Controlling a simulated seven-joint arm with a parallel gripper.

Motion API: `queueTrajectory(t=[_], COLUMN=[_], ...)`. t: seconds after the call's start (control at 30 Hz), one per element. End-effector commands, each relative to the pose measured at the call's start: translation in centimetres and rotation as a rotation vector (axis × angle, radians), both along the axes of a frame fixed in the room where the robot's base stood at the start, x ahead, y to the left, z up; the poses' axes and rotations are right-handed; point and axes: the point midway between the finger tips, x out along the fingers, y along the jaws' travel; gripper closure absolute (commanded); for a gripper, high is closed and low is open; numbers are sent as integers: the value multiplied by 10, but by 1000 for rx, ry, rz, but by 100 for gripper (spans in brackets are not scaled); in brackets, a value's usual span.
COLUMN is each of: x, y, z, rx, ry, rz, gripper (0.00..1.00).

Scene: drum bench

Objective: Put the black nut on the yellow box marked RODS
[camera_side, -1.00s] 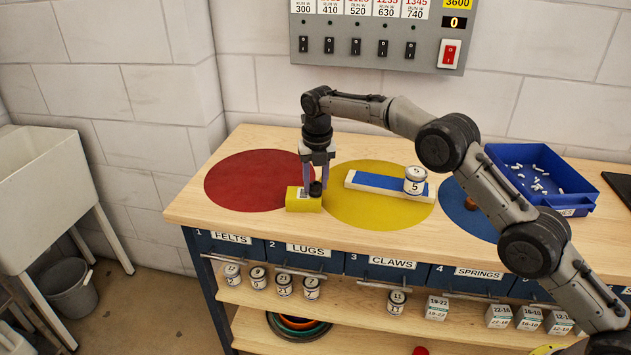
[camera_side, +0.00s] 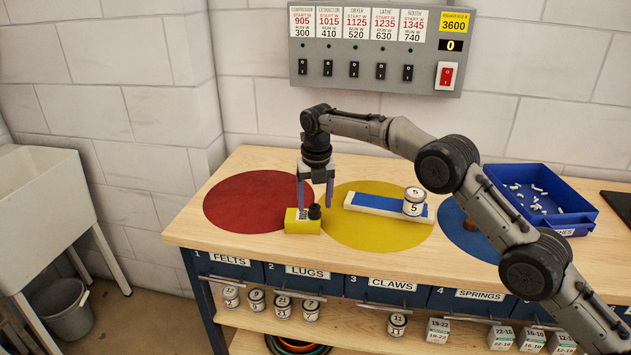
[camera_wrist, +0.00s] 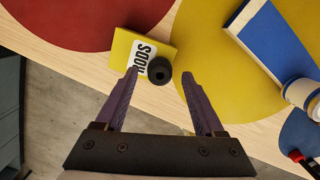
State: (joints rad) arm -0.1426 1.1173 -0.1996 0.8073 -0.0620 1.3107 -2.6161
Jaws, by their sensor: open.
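The yellow box (camera_side: 297,225) marked RODS lies on the bench across the border of the red and yellow discs. In the wrist view its RODS label (camera_wrist: 140,58) faces up. The black nut (camera_side: 314,212) sits on top of the box near its right end; in the wrist view the nut (camera_wrist: 159,74) is at the box's edge and partly covers the label's side. My gripper (camera_side: 315,204) is open, pointing down, with one finger on each side of the nut. In the wrist view gaps show between the nut and the fingertips (camera_wrist: 160,73).
On the yellow disc (camera_side: 365,240) a wooden block with a blue top (camera_side: 372,205) carries a can (camera_side: 413,208). A blue tray (camera_side: 560,214) of small white pieces stands at the right. The red disc (camera_side: 245,190) is clear at left.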

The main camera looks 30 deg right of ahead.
Motion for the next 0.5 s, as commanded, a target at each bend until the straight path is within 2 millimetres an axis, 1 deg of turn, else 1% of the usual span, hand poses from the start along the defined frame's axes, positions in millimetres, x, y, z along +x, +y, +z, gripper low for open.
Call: queueTrajectory(t=[0.03, 0.3, 0.4, 0.5], x=[0, -6, -9, -9], y=[1, 3, 4, 4], z=[10, 66, 83, 89], rx=[1, 1, 2, 0], ry=[-6, -5, -4, -1], rz=[0, 1, 1, 1], gripper=[29, 29, 29, 29])
